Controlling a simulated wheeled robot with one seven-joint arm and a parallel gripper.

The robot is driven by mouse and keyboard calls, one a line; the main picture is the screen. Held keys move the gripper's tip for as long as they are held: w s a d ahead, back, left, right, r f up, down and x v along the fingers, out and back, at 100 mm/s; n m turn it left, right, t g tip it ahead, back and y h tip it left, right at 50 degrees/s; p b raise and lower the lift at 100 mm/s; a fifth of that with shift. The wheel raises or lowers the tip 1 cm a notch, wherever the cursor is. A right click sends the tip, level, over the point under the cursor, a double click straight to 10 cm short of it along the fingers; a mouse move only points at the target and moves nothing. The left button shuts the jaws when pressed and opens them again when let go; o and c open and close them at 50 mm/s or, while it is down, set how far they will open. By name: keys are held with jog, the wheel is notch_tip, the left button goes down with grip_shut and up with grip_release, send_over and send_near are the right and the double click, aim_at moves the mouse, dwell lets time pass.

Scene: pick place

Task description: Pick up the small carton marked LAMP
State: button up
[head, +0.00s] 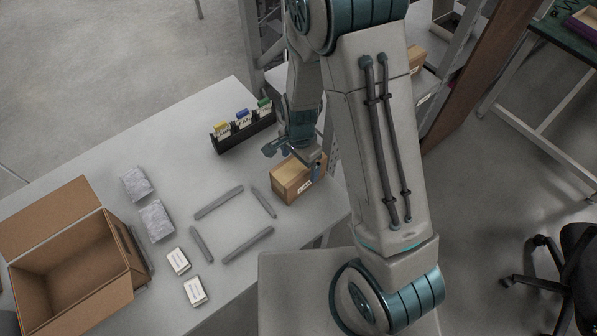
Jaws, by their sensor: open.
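A small brown carton (289,181) stands on the table near its right edge. It has a white label on its front side, too small to read here. My gripper (293,160) is open at the carton's top, with one finger to the left and the other at the right. My arm hides part of the carton's far side, and I cannot tell whether the fingers touch it.
A black rack (243,133) with several coloured-top items stands behind. Grey bars (219,202) lie in a loose square left of the carton. Two grey packets (137,184), two white boxes (178,261) and a large open cardboard box (72,262) are further left. Shelving stands behind my arm.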

jog(key=shift+a+f+p, duration=0.1)
jog(key=shift+f+p, duration=0.25)
jog(key=shift+f, duration=1.65)
jog(key=c, duration=1.4)
jog(key=shift+o, duration=0.2)
